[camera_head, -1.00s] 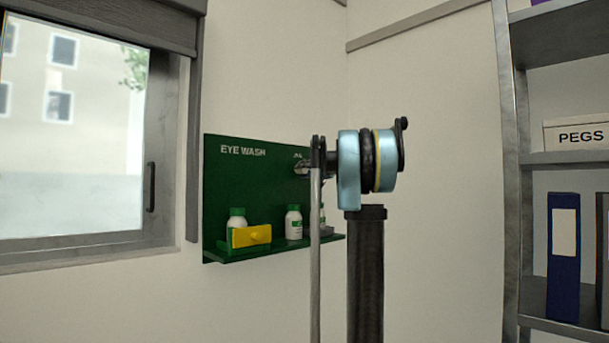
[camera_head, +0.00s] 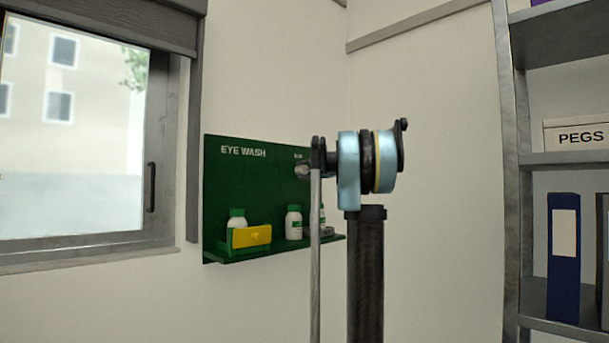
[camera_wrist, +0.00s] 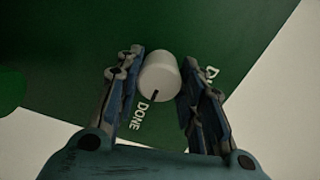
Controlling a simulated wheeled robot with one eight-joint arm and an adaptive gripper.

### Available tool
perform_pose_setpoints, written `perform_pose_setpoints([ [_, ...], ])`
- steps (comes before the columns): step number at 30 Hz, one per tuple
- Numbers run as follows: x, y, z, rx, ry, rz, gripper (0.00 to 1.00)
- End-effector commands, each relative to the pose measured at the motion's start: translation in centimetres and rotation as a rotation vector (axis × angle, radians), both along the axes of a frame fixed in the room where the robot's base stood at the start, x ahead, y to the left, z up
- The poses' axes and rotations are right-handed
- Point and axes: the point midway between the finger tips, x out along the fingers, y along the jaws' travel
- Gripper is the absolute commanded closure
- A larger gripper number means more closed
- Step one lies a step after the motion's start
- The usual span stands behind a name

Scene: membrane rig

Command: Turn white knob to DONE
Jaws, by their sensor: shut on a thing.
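The white knob (camera_wrist: 158,72) sits on the green eye wash board (camera_wrist: 70,40) in the wrist view. A black mark on the knob's edge points at the DONE label printed beside it. My gripper (camera_wrist: 160,88) has one finger on each side of the knob and is shut on it. A second label at the right is partly hidden by the right finger. In the head view, my gripper (camera_head: 303,170) is at the upper right part of the board (camera_head: 225,185), and the knob can hardly be made out there.
The board's shelf holds white bottles with green caps (camera_head: 293,223) and a yellow drawer-like box (camera_head: 251,236), below my gripper. A window (camera_head: 75,130) is at the left. A metal rack (camera_head: 520,200) with binders (camera_head: 563,270) and a PEGS box (camera_head: 577,135) is at the right.

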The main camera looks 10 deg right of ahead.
Motion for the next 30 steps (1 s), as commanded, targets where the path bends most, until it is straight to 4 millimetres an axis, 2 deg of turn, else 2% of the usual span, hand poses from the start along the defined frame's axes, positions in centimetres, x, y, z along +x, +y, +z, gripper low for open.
perform_pose_setpoints([
  [12, 0.0, -0.3, -0.2, 0.001, 0.005, -0.005, 0.88],
  [13, 0.0, -0.3, -0.2, 0.001, 0.005, -0.005, 0.58],
  [15, 0.0, -0.2, -0.2, 0.002, 0.004, -0.005, 0.44],
  [25, -0.1, -0.1, -0.1, 0.002, 0.004, -0.001, 0.44],
  [30, -1.0, -0.9, 0.0, 0.002, 0.004, -0.003, 0.44],
])
